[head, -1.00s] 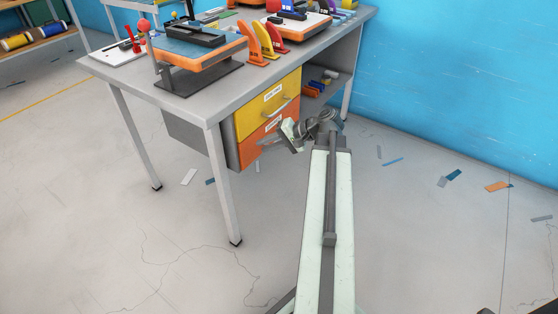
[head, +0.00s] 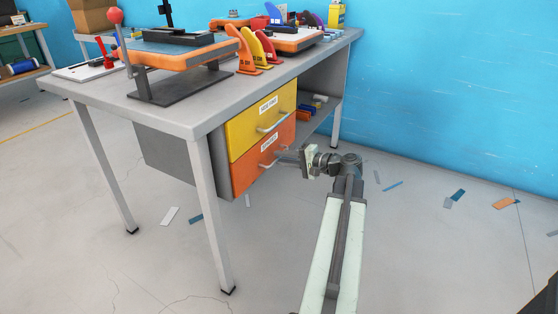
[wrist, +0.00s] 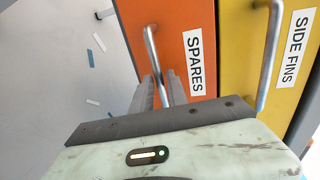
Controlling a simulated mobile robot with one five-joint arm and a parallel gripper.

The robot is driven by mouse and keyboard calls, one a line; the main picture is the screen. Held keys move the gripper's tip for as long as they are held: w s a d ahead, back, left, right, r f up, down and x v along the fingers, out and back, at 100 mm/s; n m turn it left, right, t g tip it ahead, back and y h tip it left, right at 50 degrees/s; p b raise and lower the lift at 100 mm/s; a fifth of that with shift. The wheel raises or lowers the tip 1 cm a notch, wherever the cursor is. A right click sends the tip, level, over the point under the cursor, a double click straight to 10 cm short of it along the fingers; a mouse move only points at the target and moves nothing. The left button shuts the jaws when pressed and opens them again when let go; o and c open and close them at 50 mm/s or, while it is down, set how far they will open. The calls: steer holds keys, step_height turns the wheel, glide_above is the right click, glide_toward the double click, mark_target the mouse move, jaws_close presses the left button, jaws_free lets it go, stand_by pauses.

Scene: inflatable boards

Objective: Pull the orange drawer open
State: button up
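The orange drawer (head: 262,160), labelled SPARES in the wrist view (wrist: 190,30), is the lower drawer under the grey workbench. Its front is level with the yellow drawer above it, so it looks shut. Its metal bar handle (head: 272,160) also shows in the wrist view (wrist: 153,52). My gripper (head: 288,158) is at the right end of this handle. In the wrist view my gripper (wrist: 161,88) points at the drawer front with its fingers apart, and the handle's near part runs into the gap between them. Whether the fingers touch the bar is not clear.
The yellow drawer (head: 262,115), labelled SIDE FINS, sits directly above, with its own handle (wrist: 270,55). A bench leg (head: 213,215) stands left of the drawers. An open shelf (head: 318,105) lies to the right. The floor in front is clear except for flat scraps.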

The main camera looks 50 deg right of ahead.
steer(key=shift+x, duration=0.85)
jaws_close()
stand_by(0.8)
